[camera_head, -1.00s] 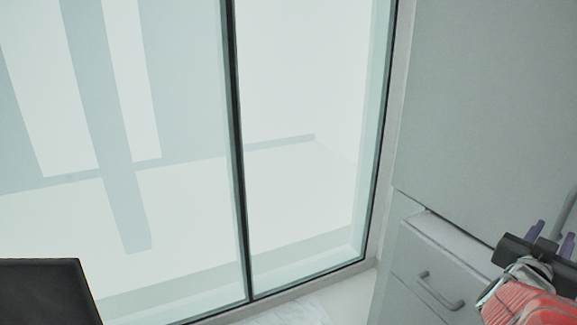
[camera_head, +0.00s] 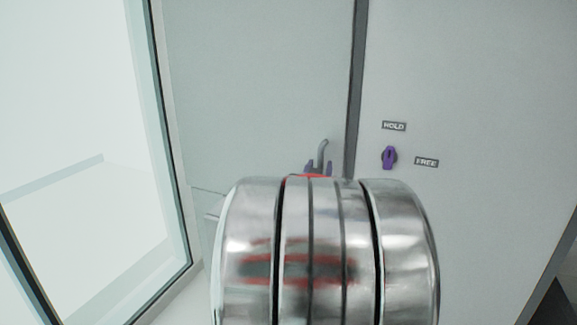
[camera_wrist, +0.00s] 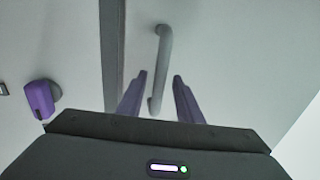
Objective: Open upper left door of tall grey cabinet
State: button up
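The tall grey cabinet fills the middle and right of the head view. Its upper left door (camera_head: 250,90) looks shut, with a dark vertical seam along its right edge. The door's grey bar handle (camera_head: 322,152) is near that seam and also shows in the wrist view (camera_wrist: 164,45). My gripper (camera_head: 318,167) is open, its purple fingers pointing at the door. In the wrist view my gripper (camera_wrist: 160,76) has one finger on each side of the handle's lower part in the picture, with nothing gripped. I cannot tell the depth between fingertips and bar. My arm hides the area below.
Right of the seam, a grey panel (camera_head: 465,80) bears a purple knob (camera_head: 389,157) with HOLD (camera_head: 394,126) and FREE (camera_head: 426,162) labels. The knob also shows in the wrist view (camera_wrist: 39,98). A glass window (camera_head: 80,130) stands at the left.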

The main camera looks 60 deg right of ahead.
jog(key=shift+w+d, duration=0.15)
jog(key=shift+d, duration=0.3)
jog(key=shift+c, duration=0.6)
grip_shut()
